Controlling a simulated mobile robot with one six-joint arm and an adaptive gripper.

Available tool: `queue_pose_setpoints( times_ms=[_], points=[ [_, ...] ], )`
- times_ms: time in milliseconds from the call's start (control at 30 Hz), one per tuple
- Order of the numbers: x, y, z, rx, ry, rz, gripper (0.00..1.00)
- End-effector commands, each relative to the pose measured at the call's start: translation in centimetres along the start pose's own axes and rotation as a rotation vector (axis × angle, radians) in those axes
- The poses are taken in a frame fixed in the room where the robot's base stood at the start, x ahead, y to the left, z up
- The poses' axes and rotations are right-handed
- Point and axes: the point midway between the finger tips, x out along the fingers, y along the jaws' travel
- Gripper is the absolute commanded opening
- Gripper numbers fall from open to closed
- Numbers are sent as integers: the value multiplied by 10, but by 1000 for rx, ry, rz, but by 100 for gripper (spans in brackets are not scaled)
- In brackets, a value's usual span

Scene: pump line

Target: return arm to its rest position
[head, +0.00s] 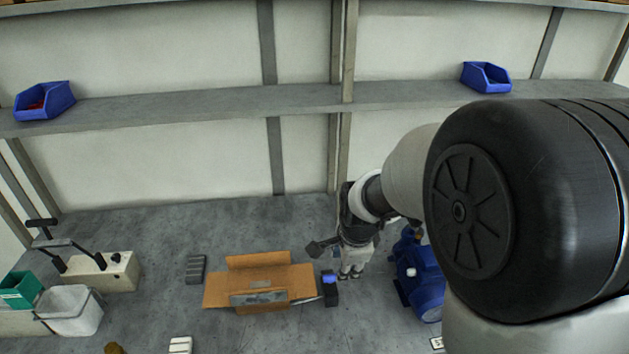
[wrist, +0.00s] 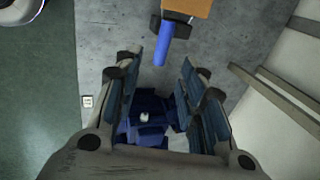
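My arm reaches in from the right of the head view, its large black joint close to the camera. My gripper (head: 351,274) points down above the work surface, between the cardboard box and the blue pump. In the wrist view my gripper (wrist: 160,75) has its two fingers spread, with nothing held between them. The blue pump (head: 424,284) stands to the right of the gripper, partly behind my arm. It also shows in the wrist view (wrist: 150,115), between and beyond the fingers.
An open cardboard box (head: 261,282) lies left of my gripper. A black-and-blue object (head: 330,288) stands between them and also shows in the wrist view (wrist: 165,45). Blue bins (head: 45,100) and (head: 486,77) sit on the shelf (head: 220,103). A white bucket (head: 72,311) stands far left.

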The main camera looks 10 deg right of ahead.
Motion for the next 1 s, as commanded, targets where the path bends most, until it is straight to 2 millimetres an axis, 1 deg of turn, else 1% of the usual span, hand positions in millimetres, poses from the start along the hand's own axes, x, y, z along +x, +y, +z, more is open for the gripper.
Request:
queue_pose_setpoints(
  times_ms=[67, 133, 167, 267, 300, 367, 400, 467, 500, 567, 600, 700, 800, 900, 1000],
  points=[
    [-4, 1, 0, -16, 0, -2, 37],
    [-16, 4, 0, -66, 0, -8, 37],
    [-24, 6, 0, -101, 1, -12, 37],
    [-59, 21, 1, -271, 3, -25, 37],
    [-75, 30, 1, -357, 5, -30, 37],
    [-98, 45, 2, -496, 10, -37, 37],
    [-113, 57, 2, -590, 13, -41, 37],
    [-132, 75, 2, -731, 18, -45, 37],
    [-144, 88, 2, -824, 22, -49, 37],
    [-160, 108, 3, -963, 29, -53, 37],
    [-169, 121, 3, -1053, 34, -55, 37],
    [-185, 152, 3, -1255, 45, -60, 37],
    [-194, 175, 3, -1411, 55, -61, 37],
    [-198, 190, 3, -1511, 60, -60, 37],
    [-200, 197, 3, -1560, 63, -60, 37]
  ],
)
